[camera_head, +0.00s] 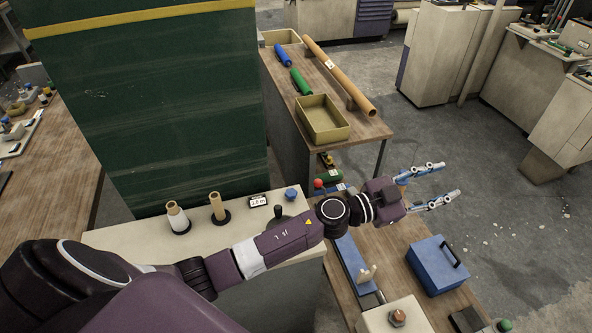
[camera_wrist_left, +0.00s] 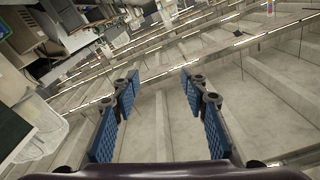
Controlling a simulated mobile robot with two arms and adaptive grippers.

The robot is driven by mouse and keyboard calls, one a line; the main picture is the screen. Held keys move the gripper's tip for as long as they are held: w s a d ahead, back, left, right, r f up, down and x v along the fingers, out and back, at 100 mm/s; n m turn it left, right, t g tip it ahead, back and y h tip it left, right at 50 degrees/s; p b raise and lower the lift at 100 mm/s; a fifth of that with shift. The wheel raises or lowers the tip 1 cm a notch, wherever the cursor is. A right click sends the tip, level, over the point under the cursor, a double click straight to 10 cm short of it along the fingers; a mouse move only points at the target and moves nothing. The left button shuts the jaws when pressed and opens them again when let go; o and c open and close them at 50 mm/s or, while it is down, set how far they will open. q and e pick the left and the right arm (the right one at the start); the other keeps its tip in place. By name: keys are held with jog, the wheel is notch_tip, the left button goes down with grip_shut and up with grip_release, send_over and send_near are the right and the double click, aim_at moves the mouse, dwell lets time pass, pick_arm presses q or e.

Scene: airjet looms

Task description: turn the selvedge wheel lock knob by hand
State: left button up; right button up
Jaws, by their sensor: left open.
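My left gripper (camera_head: 450,181) reaches across from the left in the head view, its two blue-padded fingers spread apart. In the left wrist view the open fingers (camera_wrist_left: 160,100) have nothing between them. I cannot tell for certain which part is the selvedge wheel lock knob. A copper-coloured knob (camera_head: 397,317) sits on a pale box (camera_head: 405,308) at the bottom right, below and apart from the gripper. A blue knob (camera_head: 291,193) is on the pale cabinet top (camera_head: 135,236), left of the gripper.
A blue case (camera_head: 431,268) with a black handle lies on the wooden table below my gripper. An empty tan tray (camera_head: 322,118) and long brown tube (camera_head: 338,75) lie on the farther table. A green panel (camera_head: 150,110) stands tall at left. Grey floor is open at right.

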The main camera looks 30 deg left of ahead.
pick_arm(q)
notch_tip(320, 180, down, 2)
jog(key=d+f+m+g+h, duration=0.1)
jog(key=d+m+g, duration=0.1)
jog(key=m+g, duration=0.1)
jog(key=n+g+y, duration=0.5)
jog(key=g+y, duration=0.7)
jog(key=y, duration=0.3)
send_near(291, 193)
jog(key=shift+w+f, duration=0.15)
jog(key=shift+w, duration=0.15)
jog(key=shift+s+a, duration=0.1)
jog(key=shift+a, duration=0.15)
jog(key=shift+g, duration=0.3)
jog(key=f+b, duration=0.4)
jog(key=f, duration=0.1)
jog(key=f+b, duration=0.1)
jog(key=f, duration=0.1)
jog(key=shift+s+a+f+b, duration=0.3)
jog(key=shift+a+f+b, duration=0.05)
jog(key=shift+b, duration=0.05)
